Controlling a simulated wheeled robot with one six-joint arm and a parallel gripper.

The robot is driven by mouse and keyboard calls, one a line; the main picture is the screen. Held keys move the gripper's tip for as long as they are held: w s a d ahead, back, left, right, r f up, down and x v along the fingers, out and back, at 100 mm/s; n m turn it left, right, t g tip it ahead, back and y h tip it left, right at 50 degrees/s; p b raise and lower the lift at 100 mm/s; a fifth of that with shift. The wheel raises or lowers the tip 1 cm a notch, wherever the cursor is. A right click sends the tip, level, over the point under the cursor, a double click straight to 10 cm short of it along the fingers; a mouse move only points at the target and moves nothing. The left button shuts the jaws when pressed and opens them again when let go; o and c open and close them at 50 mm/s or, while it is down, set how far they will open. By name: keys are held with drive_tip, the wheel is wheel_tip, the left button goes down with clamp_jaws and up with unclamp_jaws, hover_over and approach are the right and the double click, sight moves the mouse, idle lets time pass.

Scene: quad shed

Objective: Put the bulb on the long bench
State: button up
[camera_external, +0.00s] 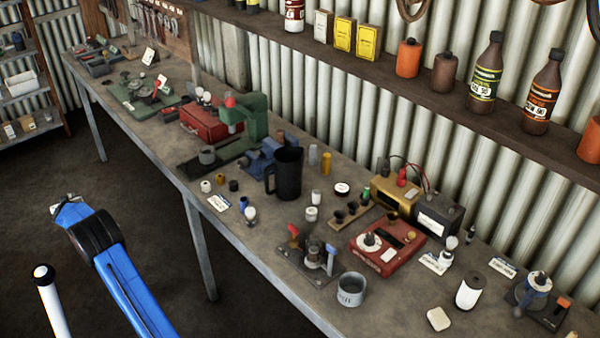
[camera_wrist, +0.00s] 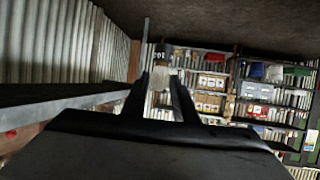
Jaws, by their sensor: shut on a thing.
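In the wrist view my gripper (camera_wrist: 162,92) is shut on a small pale thing, which looks like the bulb (camera_wrist: 162,76). It sits between the two dark fingertips; its lower part is hidden by my gripper. In the external view my blue arm is at lower left, in front of the bench and apart from it; I cannot make out the fingers or the bulb there. The long grey bench (camera_external: 395,292) runs from the back left to the front right along the corrugated wall. Its edge also shows at left in the wrist view (camera_wrist: 70,104).
The bench is crowded: a black jug (camera_external: 288,175), a red box (camera_external: 388,247), a grey cup (camera_external: 351,289), a green press (camera_external: 250,122) and several small parts. Bare patches lie along its front edge. A shelf with bottles (camera_external: 485,75) hangs above. Stocked shelving (camera_wrist: 240,90) stands beyond my gripper.

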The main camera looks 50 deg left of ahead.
drive_tip(key=shift+g, duration=0.5)
drive_tip(key=w+d+r, duration=0.5)
drive_tip(key=w+r, duration=0.3)
drive_tip(key=w, duration=0.4)
drive_tip(key=w+d+r, duration=0.5)
drive_tip(key=w+r, duration=0.4)
drive_tip(key=w, duration=0.3)
drive_tip(key=w+d+r, duration=0.5)
drive_tip(key=w+r, duration=0.3)
drive_tip(key=w, duration=0.4)
drive_tip(key=shift+w+d+r, duration=0.25)
drive_tip(key=shift+r, duration=0.1)
drive_tip(key=w+d+r+n+g, duration=0.2)
drive_tip(key=w+d+r, duration=0.6)
drive_tip(key=d, duration=0.2)
hover_over(181, 152)
drive_tip(key=shift+f, duration=5.3)
drive_tip(key=shift+f, duration=0.15)
drive_tip(key=o, duration=1)
drive_tip(key=shift+o, duration=0.2)
drive_tip(key=shift+s, duration=0.1)
